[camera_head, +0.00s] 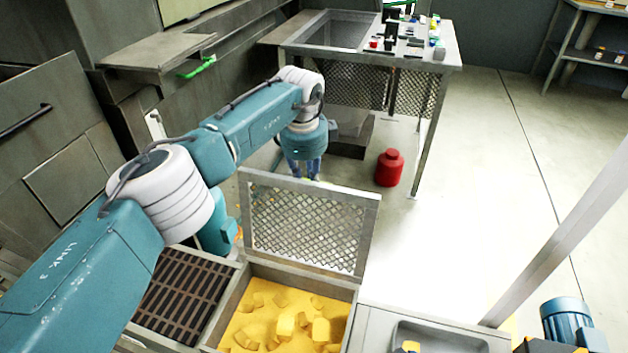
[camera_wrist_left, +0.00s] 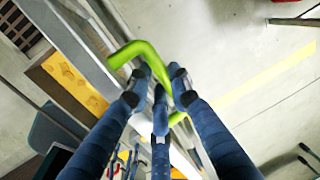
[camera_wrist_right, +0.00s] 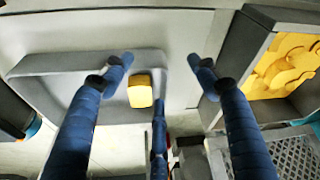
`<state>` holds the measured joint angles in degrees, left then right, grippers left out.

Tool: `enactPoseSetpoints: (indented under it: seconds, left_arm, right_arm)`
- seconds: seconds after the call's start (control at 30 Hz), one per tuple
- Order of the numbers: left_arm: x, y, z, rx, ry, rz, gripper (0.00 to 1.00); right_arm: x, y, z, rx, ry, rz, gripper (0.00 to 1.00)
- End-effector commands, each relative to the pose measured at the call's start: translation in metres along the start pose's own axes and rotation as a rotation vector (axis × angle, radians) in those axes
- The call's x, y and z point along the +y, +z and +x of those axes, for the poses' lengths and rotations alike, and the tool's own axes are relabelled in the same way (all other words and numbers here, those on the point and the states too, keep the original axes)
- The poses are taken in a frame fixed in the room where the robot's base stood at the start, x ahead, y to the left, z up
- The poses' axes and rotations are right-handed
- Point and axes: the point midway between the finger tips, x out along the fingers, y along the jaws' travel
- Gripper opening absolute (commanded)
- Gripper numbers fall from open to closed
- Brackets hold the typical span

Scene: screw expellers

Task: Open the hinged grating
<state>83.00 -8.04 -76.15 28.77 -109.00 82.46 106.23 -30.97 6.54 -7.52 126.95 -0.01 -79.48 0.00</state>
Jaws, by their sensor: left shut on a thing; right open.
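The hinged grating (camera_head: 305,225), a metal frame with diamond mesh, stands raised along the far edge of the box (camera_head: 228,300) of yellow chunks. The box's opening is uncovered. My left gripper (camera_head: 303,170) is just behind the grating's top edge, its fingertips partly hidden. In the left wrist view my left gripper (camera_wrist_left: 158,85) is shut on a bright green bent handle (camera_wrist_left: 135,50). My right gripper (camera_wrist_right: 160,65) is open and empty, above a grey recessed tray (camera_wrist_right: 50,68) with a yellow block (camera_wrist_right: 140,92) in it.
A slatted brown grate (camera_head: 178,295) lies left of the box. A red canister (camera_head: 389,167) stands on the floor by a workbench (camera_head: 415,58) with small items. A blue motor (camera_head: 565,320) is at lower right. Open floor lies to the right.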

Motion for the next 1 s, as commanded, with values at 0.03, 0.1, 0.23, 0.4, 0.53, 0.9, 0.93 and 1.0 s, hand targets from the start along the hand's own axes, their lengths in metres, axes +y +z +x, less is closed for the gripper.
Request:
enactPoseSetpoints:
  seconds: [0.03, 0.1, 0.23, 0.4, 0.53, 0.9, 0.93, 1.0]
  left_arm:
    - [-0.0154, 0.0024, -0.0056, -0.002, -0.053, 0.003, 0.0]
    - [-0.0158, 0.0024, -0.0063, -0.001, -0.054, 0.003, 0.0]
    - [-0.0161, 0.0025, -0.0069, -0.001, -0.055, 0.003, 0.0]
    - [-0.016, 0.0031, -0.0069, -0.001, -0.054, 0.001, 0.39]
    - [-0.0159, 0.0053, -0.0066, -0.003, -0.054, 0.0, 0.39]
    - [-0.0157, 0.0075, -0.0068, -0.006, -0.053, -0.002, 0.39]
    - [-0.0157, 0.0075, -0.0077, -0.006, -0.053, -0.001, 0.39]
    - [-0.0158, 0.0073, -0.0124, -0.005, -0.054, -0.001, 0.39]
  right_arm:
    - [0.0, 0.0001, 0.0002, 0.0, 0.0, 0.0, 0.59]
    - [0.0001, 0.0001, 0.0002, 0.0, 0.0, 0.0, 0.59]
    - [0.0002, 0.0001, 0.0001, 0.0, 0.0, 0.0, 0.59]
    - [0.0001, 0.0001, 0.0, 0.0, 0.0, 0.001, 0.59]
    - [0.0002, 0.0, 0.0, 0.0, 0.0, 0.001, 0.59]
    - [-0.0004, -0.0003, 0.0008, 0.001, -0.001, -0.002, 0.59]
    - [-0.0004, -0.0003, 0.0008, 0.001, -0.001, -0.002, 0.59]
    - [-0.0003, -0.0004, 0.0006, 0.001, -0.001, -0.002, 0.59]
